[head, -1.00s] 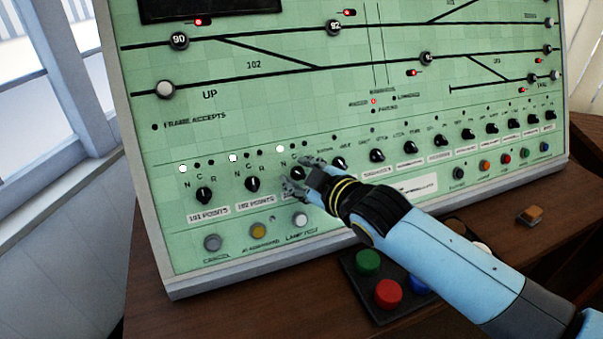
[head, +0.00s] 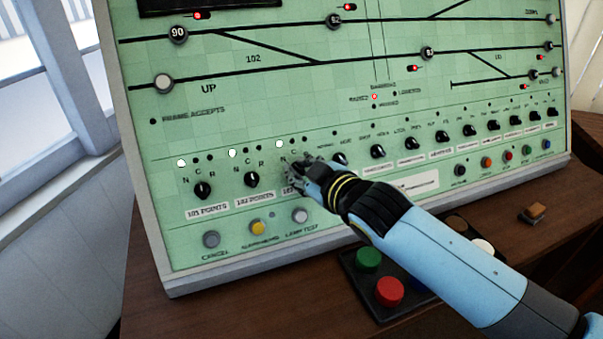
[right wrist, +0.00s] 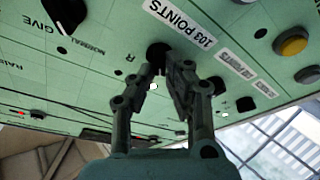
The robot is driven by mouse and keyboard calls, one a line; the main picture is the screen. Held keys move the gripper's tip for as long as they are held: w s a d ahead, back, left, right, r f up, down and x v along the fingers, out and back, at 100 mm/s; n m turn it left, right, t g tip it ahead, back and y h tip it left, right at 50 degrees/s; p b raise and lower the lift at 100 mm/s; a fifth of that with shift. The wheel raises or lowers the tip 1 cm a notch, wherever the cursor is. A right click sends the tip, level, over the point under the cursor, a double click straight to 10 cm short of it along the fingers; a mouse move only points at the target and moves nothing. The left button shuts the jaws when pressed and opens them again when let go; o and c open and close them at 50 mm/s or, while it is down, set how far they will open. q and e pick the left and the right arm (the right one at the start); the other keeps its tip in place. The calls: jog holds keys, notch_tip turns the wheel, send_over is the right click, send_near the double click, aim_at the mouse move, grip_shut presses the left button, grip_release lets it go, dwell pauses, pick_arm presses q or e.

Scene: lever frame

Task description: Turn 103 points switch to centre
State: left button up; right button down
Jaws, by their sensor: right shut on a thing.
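The 103 points switch is a black rotary knob (right wrist: 158,50) on the green panel, beside its white "103 POINTS" label (right wrist: 180,22) in the right wrist view. My right gripper (head: 295,174) is at this knob in the head view and covers most of it. The right wrist view shows the gripper's two dark fingers (right wrist: 172,70) closed on the knob. The knob's pointer direction is hidden by the fingers. A white lamp (head: 279,144) is lit above the switch's N mark. My left gripper is not in view.
The 102 points knob (head: 252,180) and 101 points knob (head: 203,190) stand to the left in the same row. Several more knobs run to the right. Push buttons, such as the lamp test button (head: 300,216), sit below. A button box (head: 390,290) lies on the wooden desk.

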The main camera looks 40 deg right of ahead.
jog(key=m+b, duration=0.1)
jog(key=m+h+b, duration=0.1)
jog(key=m+b, duration=0.2)
jog(key=shift+f+m, duration=0.25)
jog(key=shift+m, duration=0.05)
jog(key=shift+d+r+m+h+b, duration=0.15)
jog(key=shift+m+h+b, duration=0.55)
jog(key=shift+m+b, duration=1)
jog(key=shift+m, duration=0.3)
jog(key=c, duration=1.4)
grip_release()
jog(key=shift+o, duration=0.2)
jog(key=shift+r, duration=0.1)
jog(key=v, duration=1.2)
